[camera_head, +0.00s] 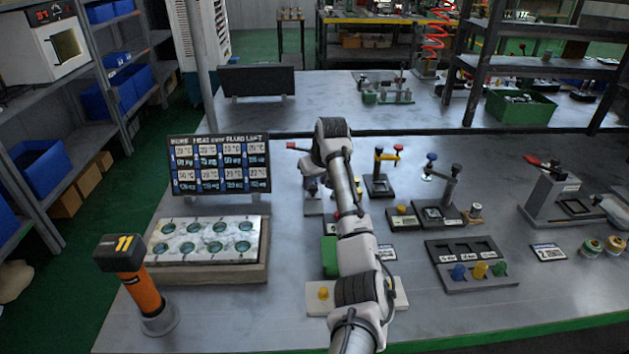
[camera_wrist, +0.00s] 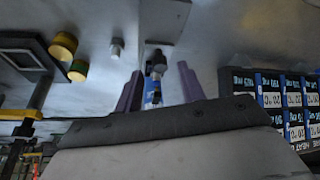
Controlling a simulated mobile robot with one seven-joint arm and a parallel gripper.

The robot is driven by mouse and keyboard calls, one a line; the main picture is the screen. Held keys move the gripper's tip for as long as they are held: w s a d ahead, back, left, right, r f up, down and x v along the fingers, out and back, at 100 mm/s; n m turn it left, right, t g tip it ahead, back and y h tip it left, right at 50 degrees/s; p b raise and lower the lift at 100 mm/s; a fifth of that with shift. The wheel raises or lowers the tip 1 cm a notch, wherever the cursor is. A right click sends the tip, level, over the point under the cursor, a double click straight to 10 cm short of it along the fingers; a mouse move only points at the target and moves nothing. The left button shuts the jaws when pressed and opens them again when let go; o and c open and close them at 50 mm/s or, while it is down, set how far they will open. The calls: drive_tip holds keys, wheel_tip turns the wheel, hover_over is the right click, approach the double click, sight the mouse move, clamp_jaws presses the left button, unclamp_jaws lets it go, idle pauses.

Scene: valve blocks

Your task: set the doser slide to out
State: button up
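My gripper (camera_wrist: 160,82) shows in the wrist view with its two purple-grey fingers apart. A small fixture with a dark knob (camera_wrist: 157,62) and a blue-and-white part stands in the gap between the fingers; I cannot tell whether either finger touches it. In the head view my arm crosses the middle of the bench and hides most of the device behind it. A red-tipped lever (camera_head: 297,146) sticks out to the left of my wrist there. No part can be clearly identified as the doser slide, and its position cannot be read.
A display board (camera_head: 220,165) and a tray with several round wells (camera_head: 205,240) are at left. An orange handheld tool (camera_head: 140,285) stands at front left. Stands with a yellow handle (camera_head: 380,172) and a blue knob (camera_head: 430,172), and a block with coloured pegs (camera_head: 470,265), are at right.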

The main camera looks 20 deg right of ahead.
drive_tip(key=shift+x, duration=0.9)
clamp_jaws()
